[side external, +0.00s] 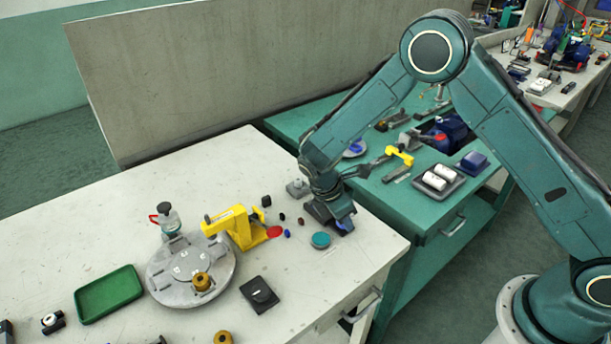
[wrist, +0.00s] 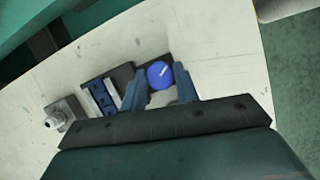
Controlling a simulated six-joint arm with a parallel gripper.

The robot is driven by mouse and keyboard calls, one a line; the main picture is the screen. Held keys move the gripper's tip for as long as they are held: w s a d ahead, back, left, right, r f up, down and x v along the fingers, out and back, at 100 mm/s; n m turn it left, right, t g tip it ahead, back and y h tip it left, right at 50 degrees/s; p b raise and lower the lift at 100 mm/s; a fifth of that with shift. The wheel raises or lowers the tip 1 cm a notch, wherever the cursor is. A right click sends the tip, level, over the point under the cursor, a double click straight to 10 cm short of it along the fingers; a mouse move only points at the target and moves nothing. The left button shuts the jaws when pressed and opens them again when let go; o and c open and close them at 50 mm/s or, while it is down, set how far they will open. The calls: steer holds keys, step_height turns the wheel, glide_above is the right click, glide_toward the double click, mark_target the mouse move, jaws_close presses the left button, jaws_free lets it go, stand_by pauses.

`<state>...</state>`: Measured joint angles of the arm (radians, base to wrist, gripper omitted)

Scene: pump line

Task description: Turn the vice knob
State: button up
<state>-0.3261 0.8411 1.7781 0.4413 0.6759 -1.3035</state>
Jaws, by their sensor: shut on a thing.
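The round blue vice knob (wrist: 159,75) shows in the wrist view, with a small white mark on its face. My gripper (wrist: 160,80) has one finger on each side of the knob and is shut on it. The vice (wrist: 101,96), dark with blue and pale parts, sits just left of the fingers. In the side view my gripper (side external: 338,222) is low over the right part of the white table. There it hides most of the vice and knob; a bit of blue shows at the fingers.
A grey block with a metal nozzle (wrist: 62,115) stands left of the vice. In the side view, a teal round pad (side external: 320,240), a yellow bracket (side external: 238,227), a round grey plate (side external: 168,285) and a green tray (side external: 108,293) lie to the left. The table's right edge is close to my gripper.

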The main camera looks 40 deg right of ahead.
steer(key=shift+n+t, duration=0.5)
steer(key=shift+n, duration=0.9)
steer(key=o, duration=0.7)
